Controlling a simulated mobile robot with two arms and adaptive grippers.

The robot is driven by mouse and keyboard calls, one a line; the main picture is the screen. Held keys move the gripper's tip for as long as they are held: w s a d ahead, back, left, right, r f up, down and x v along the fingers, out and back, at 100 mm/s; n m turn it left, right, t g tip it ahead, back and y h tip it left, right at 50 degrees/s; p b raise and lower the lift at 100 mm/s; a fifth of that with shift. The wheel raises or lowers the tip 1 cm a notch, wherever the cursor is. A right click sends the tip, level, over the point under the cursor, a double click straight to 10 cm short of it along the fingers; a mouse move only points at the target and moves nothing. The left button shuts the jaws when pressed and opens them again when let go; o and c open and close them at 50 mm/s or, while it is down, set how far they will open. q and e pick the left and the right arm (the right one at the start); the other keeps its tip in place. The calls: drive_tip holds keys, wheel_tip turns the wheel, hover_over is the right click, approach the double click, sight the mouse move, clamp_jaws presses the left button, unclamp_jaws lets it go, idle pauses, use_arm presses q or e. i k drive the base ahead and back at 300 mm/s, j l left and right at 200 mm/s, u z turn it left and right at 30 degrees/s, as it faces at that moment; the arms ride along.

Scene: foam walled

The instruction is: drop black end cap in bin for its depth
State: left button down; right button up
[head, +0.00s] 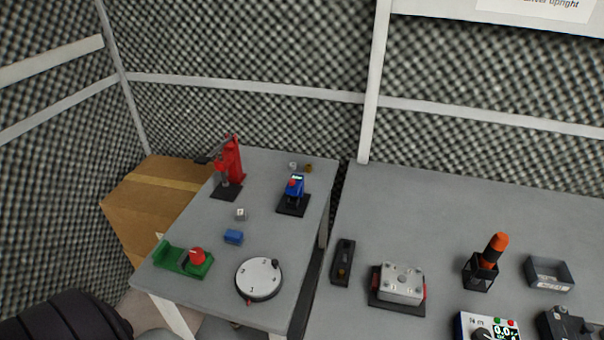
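I cannot make out a black end cap for certain in the head view. A small open grey bin (549,273) with a pale label on its front stands at the right of the right-hand table; its inside looks empty. A narrow black tray (342,262) near that table's left edge holds small dark and brownish pieces, too small to identify. Neither of my grippers is in view.
The left table (205,230) carries a red press (232,160), blue device (295,187), green fixture (183,260) and round dial (259,279). The right table (430,215) carries a grey box (401,284), an orange-handled tool (496,244) and a meter (487,328). Its back is clear.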

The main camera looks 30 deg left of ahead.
sight(291, 203)
drive_tip(key=k+j+z, duration=0.3)
drive_tip(key=j, duration=0.35)
drive_tip(key=k+j+z, duration=0.35)
drive_tip(key=k+j, duration=0.2)
